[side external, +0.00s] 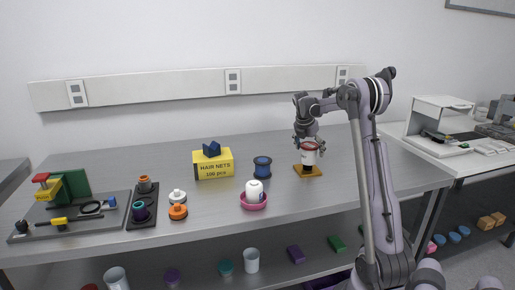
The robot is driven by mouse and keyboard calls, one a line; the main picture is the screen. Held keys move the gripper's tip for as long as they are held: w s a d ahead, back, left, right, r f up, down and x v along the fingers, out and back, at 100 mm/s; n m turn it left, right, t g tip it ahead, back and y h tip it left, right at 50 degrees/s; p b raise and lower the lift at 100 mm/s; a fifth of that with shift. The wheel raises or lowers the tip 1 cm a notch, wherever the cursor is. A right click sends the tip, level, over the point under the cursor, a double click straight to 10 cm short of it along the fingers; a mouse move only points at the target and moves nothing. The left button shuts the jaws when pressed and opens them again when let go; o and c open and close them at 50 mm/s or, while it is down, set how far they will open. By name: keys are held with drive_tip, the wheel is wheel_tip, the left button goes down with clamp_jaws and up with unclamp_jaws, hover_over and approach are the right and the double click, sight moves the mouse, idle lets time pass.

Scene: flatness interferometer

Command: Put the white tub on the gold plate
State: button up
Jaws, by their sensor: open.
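The gold plate (308,172) lies flat on the grey bench, right of centre. A white tub (309,157) with red near its top stands upright on the plate, seemingly touching it. My gripper (309,146) points down at the tub's top from above, its jaws open around or just over the rim. The fingers partly hide the tub's upper part, and I cannot tell whether they touch it.
A blue spool (262,167) stands left of the plate. A white bottle (254,187) sits in a pink dish (253,203). A yellow hair nets box (213,164) stands further left. The bench right of the plate is clear.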

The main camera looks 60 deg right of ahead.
drive_tip(key=v, duration=0.9)
drive_tip(key=shift+a+r, duration=0.1)
drive_tip(key=shift+r, duration=0.25)
drive_tip(key=w+a+m+t, duration=0.2)
drive_tip(key=w+a+m, duration=0.1)
drive_tip(key=a, duration=0.8)
drive_tip(key=w+a+m+t, duration=0.2)
drive_tip(key=w+a+m, duration=0.1)
drive_tip(key=a, duration=0.9)
drive_tip(key=s+a+f+m+t+y, duration=0.1)
drive_tip(key=s+a+f+m, duration=0.1)
drive_tip(key=a, duration=0.6)
drive_tip(key=s+a+f+m+t+y, duration=0.1)
drive_tip(key=s+a+f+m+y, duration=0.1)
drive_tip(key=a, duration=0.5)
drive_tip(key=s+a+f+m+t+y, duration=0.1)
drive_tip(key=s+a+f+m+t, duration=0.1)
drive_tip(key=a, duration=0.6)
drive_tip(key=s+f+m, duration=0.1)
drive_tip(key=s+m, duration=0.1)
drive_tip(key=m, duration=0.1)
drive_tip(key=shift+a+f+m+y, duration=0.3)
drive_tip(key=shift+a+f+m, duration=0.05)
drive_tip(key=shift+m, duration=0.05)
